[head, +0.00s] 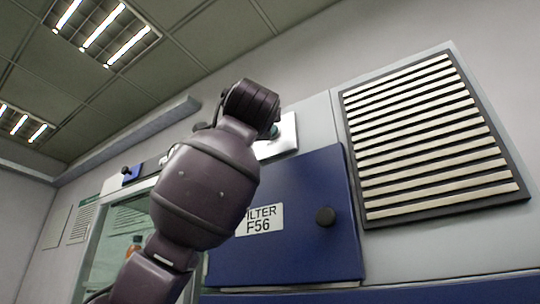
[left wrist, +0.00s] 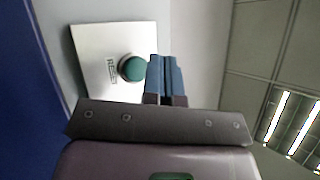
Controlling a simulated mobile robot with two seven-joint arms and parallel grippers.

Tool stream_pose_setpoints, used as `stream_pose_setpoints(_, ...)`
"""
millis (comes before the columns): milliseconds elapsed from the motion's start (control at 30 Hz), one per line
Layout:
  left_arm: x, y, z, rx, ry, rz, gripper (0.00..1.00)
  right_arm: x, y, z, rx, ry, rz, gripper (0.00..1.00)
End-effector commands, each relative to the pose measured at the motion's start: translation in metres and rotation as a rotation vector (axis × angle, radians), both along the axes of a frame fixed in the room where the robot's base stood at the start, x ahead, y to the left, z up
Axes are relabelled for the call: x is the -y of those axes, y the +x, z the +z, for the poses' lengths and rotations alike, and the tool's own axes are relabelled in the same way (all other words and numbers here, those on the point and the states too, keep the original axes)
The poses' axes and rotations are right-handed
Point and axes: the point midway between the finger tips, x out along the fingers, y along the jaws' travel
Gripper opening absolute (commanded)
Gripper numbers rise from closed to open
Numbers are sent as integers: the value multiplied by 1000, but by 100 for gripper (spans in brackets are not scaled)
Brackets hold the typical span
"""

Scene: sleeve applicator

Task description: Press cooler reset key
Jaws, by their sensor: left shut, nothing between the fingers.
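The reset key is a round green button (left wrist: 132,68) on a pale square plate (left wrist: 98,50) marked RESET. In the left wrist view my left gripper (left wrist: 166,62) is shut and empty, its blue fingers just right of the key. I cannot tell whether the fingertips touch it. In the head view the plate (head: 287,140) shows partly behind my left wrist, with only a sliver of the green key (head: 274,131) visible. The gripper's fingers are hidden there by the wrist. My right gripper is not in view.
A slatted vent (head: 430,140) is at the right. A glass-fronted compartment (head: 112,255) holding an orange-topped bottle (head: 134,246) is at lower left.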

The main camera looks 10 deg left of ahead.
Motion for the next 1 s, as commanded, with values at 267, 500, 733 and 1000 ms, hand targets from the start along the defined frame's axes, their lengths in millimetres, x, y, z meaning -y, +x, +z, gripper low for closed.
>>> stream_pose_setpoints(267, -8, -22, -2, 1, 0, 0, 0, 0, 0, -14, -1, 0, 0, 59)
stream_pose_setpoints(500, -14, -37, -2, 0, 0, -1, 0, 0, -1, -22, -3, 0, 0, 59)
stream_pose_setpoints(733, -14, -38, -1, -1, 0, -1, 0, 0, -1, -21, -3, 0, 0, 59)
stream_pose_setpoints(1000, -14, -38, -1, -1, 0, -1, 0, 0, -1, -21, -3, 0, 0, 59)
